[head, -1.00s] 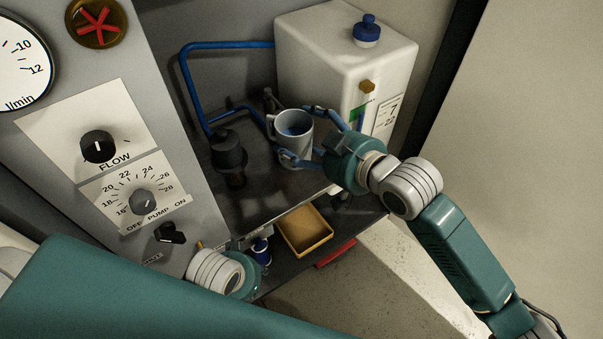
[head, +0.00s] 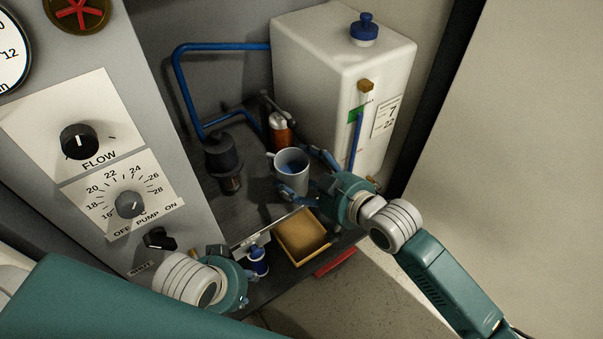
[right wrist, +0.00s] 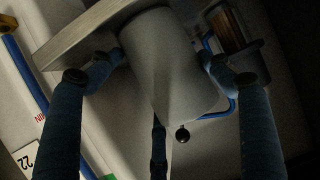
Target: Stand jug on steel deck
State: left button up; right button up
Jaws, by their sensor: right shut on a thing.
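The jug (head: 292,182) is a grey cup with a handle on its left and blue inside; it looks upright. My right gripper (head: 298,172) is shut on it from the right, one finger on each side. In the right wrist view the jug (right wrist: 165,70) fills the space between the fingers. The steel deck (head: 215,210) is the dark surface behind and left of the jug. The jug appears over its front part; I cannot tell whether its base touches.
A white tank (head: 325,75) with a blue cap stands behind the jug. A dark pump part (head: 222,155) and an orange-brown cylinder (head: 281,132) stand on the deck. The control panel (head: 120,150) is left.

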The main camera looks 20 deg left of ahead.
jog(key=shift+r, duration=0.1)
jog(key=o, duration=1.9)
jog(key=shift+d, duration=0.1)
jog(key=p+v, duration=0.2)
jog(key=v, duration=0.4)
jog(key=shift+s+d+r, duration=0.1)
jog(key=shift+s+d, duration=0.05)
jog(key=shift+s, duration=0.1)
pick_arm(q)
jog(key=x, duration=0.3)
jog(key=shift+w+d+f+p, duration=0.1)
jog(key=shift+w+f+p, duration=0.05)
jog(key=shift+f+p, duration=0.2)
pick_arm(e)
jog(key=v, duration=0.5)
jog(key=shift+s+d, duration=0.15)
